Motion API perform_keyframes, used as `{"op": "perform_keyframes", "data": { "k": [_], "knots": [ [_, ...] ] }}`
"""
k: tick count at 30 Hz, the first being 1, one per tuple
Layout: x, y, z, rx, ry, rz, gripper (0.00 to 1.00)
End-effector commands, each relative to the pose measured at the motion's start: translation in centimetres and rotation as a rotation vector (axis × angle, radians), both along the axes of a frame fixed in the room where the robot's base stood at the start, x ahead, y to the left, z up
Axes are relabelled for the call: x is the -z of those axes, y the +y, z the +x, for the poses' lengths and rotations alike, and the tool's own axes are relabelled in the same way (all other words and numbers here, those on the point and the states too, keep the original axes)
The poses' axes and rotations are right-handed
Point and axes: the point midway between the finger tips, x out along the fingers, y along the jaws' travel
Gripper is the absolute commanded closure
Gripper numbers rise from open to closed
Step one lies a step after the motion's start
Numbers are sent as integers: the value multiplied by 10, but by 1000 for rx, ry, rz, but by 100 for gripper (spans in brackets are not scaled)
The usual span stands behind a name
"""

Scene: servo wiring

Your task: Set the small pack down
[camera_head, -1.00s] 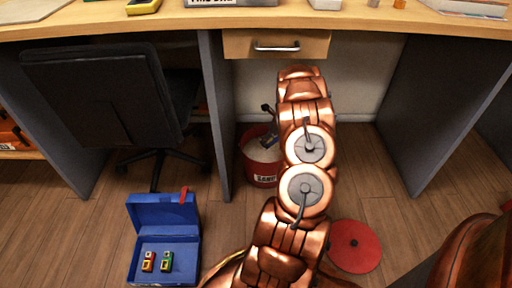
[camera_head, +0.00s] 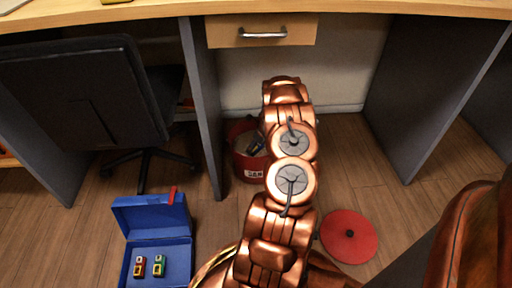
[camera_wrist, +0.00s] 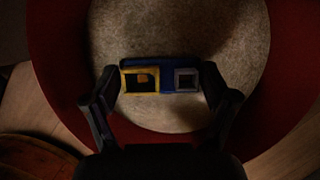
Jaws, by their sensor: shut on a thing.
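The small pack (camera_wrist: 160,78), blue with a yellow-framed square and a grey-framed square on its face, is held between the fingers of my gripper (camera_wrist: 162,95). In the wrist view it is over the pale sand inside a red bucket (camera_wrist: 55,60). I cannot tell whether it touches the sand. In the head view the red bucket (camera_head: 249,172) stands on the floor under the desk, partly hidden by my copper arm. My gripper (camera_head: 256,145) is a dark shape at the bucket's mouth there.
An open blue case (camera_head: 178,258) with two small coloured packs (camera_head: 149,266) lies on the floor at left. A round red lid (camera_head: 349,236) lies at right. A grey desk panel (camera_head: 205,110) stands close left of the bucket, and a drawer (camera_head: 262,31) is above.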

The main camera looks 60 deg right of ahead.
Motion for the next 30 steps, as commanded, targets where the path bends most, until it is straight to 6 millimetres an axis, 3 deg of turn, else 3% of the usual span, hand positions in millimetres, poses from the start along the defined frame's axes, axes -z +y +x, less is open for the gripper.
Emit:
{"op": "perform_keyframes", "data": {
  "k": [14, 15, 18, 30],
  "knots": [
    [6, 0, 0, 0, 0, 0, 53],
    [6, 0, 0, 0, 0, -1, 12],
    [5, 0, 0, 0, 0, 0, 2],
    [3, 0, 0, 0, 0, 0, 0]
  ]
}}
